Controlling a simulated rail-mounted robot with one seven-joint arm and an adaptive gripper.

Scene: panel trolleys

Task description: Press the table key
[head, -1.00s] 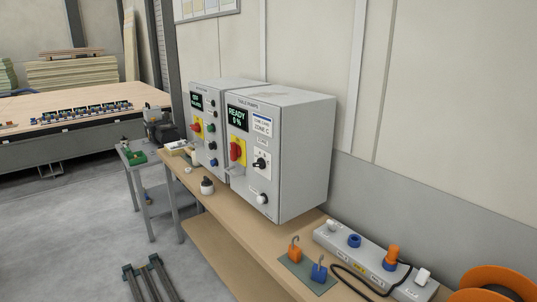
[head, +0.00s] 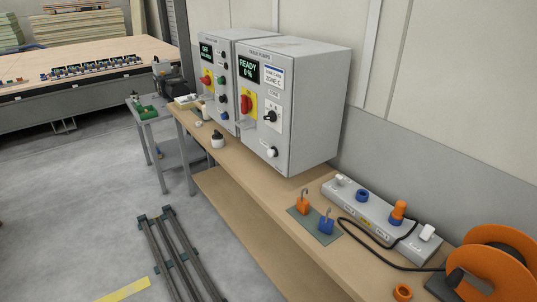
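The front grey control box (head: 312,110) stands on the wooden bench; the heading on its face appears to read TABLE PUMPS. Its screen (head: 248,68) reads READY 0 %. Below are a red rotary switch (head: 246,105) on a yellow plate, a black selector (head: 270,117) and a white knob or button (head: 272,152) low on the face. A label (head: 274,77) reads ZONE C. No control is clearly marked as the table key. A second box (head: 219,85) behind it has a screen, a red switch and several small buttons. My gripper is not in view.
Dark rails (head: 170,250) lie on the floor at left.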

